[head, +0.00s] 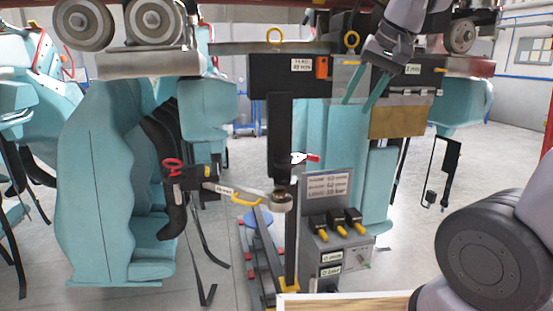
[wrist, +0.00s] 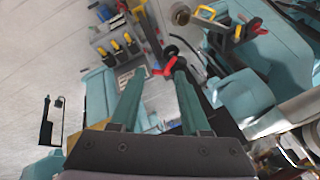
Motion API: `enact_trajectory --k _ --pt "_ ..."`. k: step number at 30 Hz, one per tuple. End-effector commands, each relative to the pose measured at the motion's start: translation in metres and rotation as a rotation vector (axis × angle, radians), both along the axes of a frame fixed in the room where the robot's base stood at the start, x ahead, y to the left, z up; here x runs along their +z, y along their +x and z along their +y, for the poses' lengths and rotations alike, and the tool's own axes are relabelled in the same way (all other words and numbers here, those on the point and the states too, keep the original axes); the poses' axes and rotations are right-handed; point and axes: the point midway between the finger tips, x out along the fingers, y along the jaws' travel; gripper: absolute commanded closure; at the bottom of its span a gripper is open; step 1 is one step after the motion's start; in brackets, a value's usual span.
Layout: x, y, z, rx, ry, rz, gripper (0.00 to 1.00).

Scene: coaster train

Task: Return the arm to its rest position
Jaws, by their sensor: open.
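My gripper (head: 363,86) is at the upper right in the head view, its two teal fingers pointing down and apart. It is in front of the black and grey hardware hung from the overhead beam. In the wrist view my gripper (wrist: 160,85) shows both fingers spread with nothing held between them. A red-handled part on a dark post (wrist: 165,66) shows beyond the fingertips; I cannot tell how far it is from them.
Teal coaster seats (head: 100,190) hang at left. A grey box with several black-and-yellow plugs (head: 335,215) stands at lower middle. A black block (head: 280,75) with a yellow ring hangs beside my gripper. A wooden-topped surface (head: 345,301) lies at the bottom. Open floor shows at right.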

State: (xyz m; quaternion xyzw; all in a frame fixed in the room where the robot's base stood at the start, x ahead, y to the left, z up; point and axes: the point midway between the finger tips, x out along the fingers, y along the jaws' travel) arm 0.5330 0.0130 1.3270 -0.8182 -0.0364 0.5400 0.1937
Motion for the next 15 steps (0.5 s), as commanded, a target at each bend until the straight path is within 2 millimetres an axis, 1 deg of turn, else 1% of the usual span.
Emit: enact_trajectory --k 1,3,6,10,15 --pt "0.003 -0.011 -0.019 -0.038 0.007 -0.028 0.54" --pt "0.005 -0.025 -0.036 -0.068 0.005 -0.06 0.54" --pt "0.005 -0.043 -0.054 -0.108 -0.004 -0.1 0.54" --pt "0.002 -0.058 -0.067 -0.142 -0.02 -0.134 0.54" --pt "0.0 -0.064 -0.071 -0.155 -0.029 -0.149 0.54"
